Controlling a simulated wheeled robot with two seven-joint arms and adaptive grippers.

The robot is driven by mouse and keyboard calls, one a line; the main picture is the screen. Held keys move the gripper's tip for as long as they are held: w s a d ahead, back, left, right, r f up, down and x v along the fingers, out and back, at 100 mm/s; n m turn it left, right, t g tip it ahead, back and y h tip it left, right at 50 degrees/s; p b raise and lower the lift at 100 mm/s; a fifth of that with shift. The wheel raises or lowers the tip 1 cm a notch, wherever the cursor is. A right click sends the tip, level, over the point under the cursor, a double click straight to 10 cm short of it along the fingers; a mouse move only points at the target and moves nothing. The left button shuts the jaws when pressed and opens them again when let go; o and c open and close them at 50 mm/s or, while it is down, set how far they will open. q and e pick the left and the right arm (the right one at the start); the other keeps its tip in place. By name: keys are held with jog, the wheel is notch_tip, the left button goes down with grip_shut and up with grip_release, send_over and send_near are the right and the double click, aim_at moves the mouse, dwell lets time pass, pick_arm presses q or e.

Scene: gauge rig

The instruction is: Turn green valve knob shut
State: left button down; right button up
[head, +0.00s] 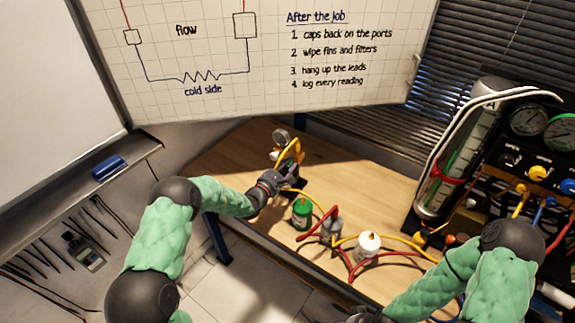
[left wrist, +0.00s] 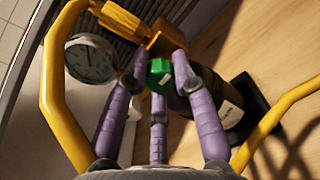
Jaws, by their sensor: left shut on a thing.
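The green valve knob (left wrist: 160,73) shows in the left wrist view between the three purple fingers of my left gripper (left wrist: 160,82). The fingers are closed around it. A brass valve body (left wrist: 135,20) sits just beyond the knob, beside a dark cylinder with a white label (left wrist: 215,105). In the head view my left gripper (head: 283,180) is at the small gauge rig with yellow hose (head: 290,152), and its hand hides the knob. My right gripper (head: 365,316) is only partly in the head view, at the bottom edge, so its fingers cannot be made out.
Yellow hose (left wrist: 52,90) loops close around my left gripper. On the wooden table (head: 350,190) stand a green canister (head: 302,212) and a white-topped one (head: 367,245), with red and yellow hoses between. A gauge panel (head: 540,150) and clear cylinder (head: 460,150) stand at right.

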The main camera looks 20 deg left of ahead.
pick_arm(q)
jog(key=c, duration=1)
grip_release()
jog(key=shift+r, duration=0.25)
jog(key=shift+f, duration=0.1)
jog(key=v, duration=1.2)
